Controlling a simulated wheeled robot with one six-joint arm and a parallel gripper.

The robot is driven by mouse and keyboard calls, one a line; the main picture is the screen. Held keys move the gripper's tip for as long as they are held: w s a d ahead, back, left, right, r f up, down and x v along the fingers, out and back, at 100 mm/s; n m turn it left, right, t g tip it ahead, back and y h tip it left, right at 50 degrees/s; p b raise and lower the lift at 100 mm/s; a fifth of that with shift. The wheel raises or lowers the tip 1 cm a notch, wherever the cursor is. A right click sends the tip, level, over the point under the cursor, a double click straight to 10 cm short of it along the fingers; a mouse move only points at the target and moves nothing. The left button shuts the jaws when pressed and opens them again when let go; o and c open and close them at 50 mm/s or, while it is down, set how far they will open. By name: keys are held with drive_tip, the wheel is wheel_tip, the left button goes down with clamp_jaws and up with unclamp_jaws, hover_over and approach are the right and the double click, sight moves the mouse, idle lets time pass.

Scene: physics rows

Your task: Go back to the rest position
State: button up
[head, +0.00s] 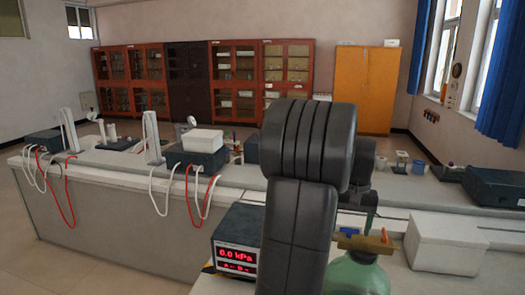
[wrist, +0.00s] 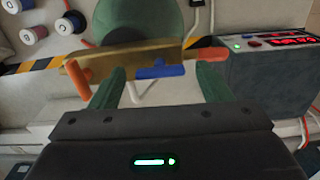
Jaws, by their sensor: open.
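In the wrist view my gripper (wrist: 160,76) is open, with its two green fingers apart. A brass valve bar (wrist: 120,62) with orange ends and a blue lever (wrist: 160,71) lies across the view just beyond the fingertips. I cannot tell whether the fingers touch it. A green rounded vessel (wrist: 140,20) is behind the bar. In the head view the green vessel (head: 355,276) and brass bar (head: 366,244) show at the bottom, right of my dark arm. My arm hides part of that area, and the fingers are hard to make out there.
A pressure meter (head: 238,245) reading 0.0 kPa stands left of my arm; it also shows in the wrist view (wrist: 262,75). A white box (head: 445,243) is at the right. Benches with instruments, a white-lidded box (head: 203,141) and hanging red and white cables lie beyond.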

drive_tip(key=m, duration=0.3)
drive_tip(key=shift+m, duration=0.4)
drive_tip(key=m+b, duration=0.1)
drive_tip(key=m, duration=0.3)
drive_tip(key=shift+m+b, duration=0.3)
drive_tip(key=shift+b, duration=0.1)
drive_tip(key=m+b, duration=0.2)
drive_tip(key=m, duration=0.2)
drive_tip(key=shift+m, duration=0.3)
drive_tip(key=shift+m+b, duration=1.15)
drive_tip(key=shift+m, duration=1.05)
drive_tip(key=shift+a, duration=0.1)
